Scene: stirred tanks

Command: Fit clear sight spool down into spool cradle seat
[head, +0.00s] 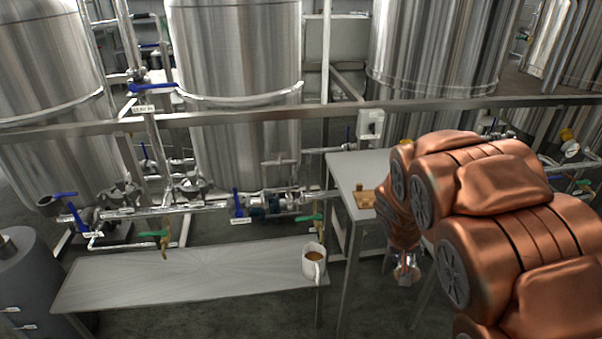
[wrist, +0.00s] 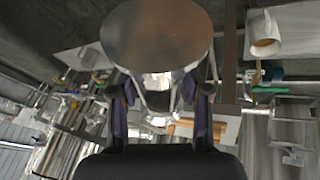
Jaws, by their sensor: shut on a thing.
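My gripper (wrist: 158,95) is shut on the clear sight spool. In the wrist view the spool's round metal end disc (wrist: 157,38) fills the upper middle, with a short body and thin rods below it between the dark fingers. In the head view my gripper (head: 405,268) hangs low at the right, beside the small side table, and the spool shows only as a small shiny patch there. The likely spool cradle is a small tan wooden block (head: 364,198) on that table. A tan piece (wrist: 188,128) also shows behind my fingers in the wrist view, partly hidden.
The grey side table (head: 350,166) stands right of centre. Steel tanks, pipes and valves stand behind.

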